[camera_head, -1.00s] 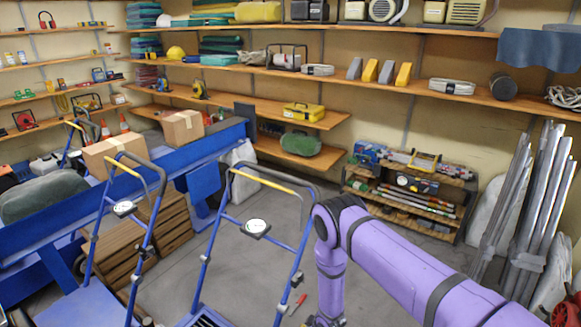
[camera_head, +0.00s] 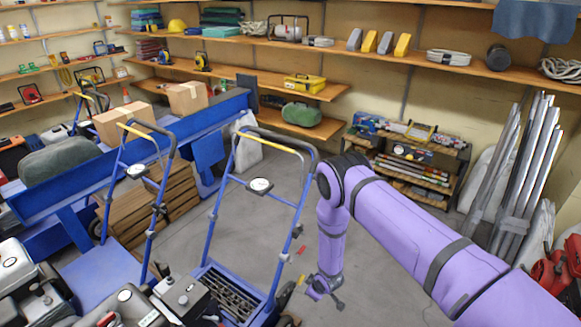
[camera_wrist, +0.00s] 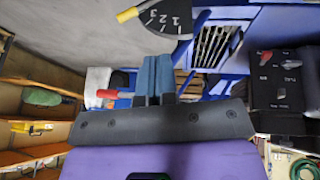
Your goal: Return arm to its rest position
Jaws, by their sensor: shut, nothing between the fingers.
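My purple arm (camera_head: 405,229) reaches in from the lower right of the head view, bends at an elbow and hangs down over the grey floor. My gripper (camera_head: 332,297) is at its lower end, small in this view, right of the nearer blue aerator (camera_head: 262,185). In the wrist view my gripper (camera_wrist: 155,62) shows two blue-grey fingers side by side, shut with nothing between them. A dial marked with numbers and a yellow-tipped lever (camera_wrist: 160,17) show beyond the fingers.
A second blue-handled aerator (camera_head: 135,170) stands left, with engines (camera_head: 185,297) at the lower left. A blue bench (camera_head: 120,157) carries cardboard boxes (camera_head: 186,97). A low rack (camera_head: 408,160) and metal poles (camera_head: 520,170) line the back right. Floor around my gripper's right is clear.

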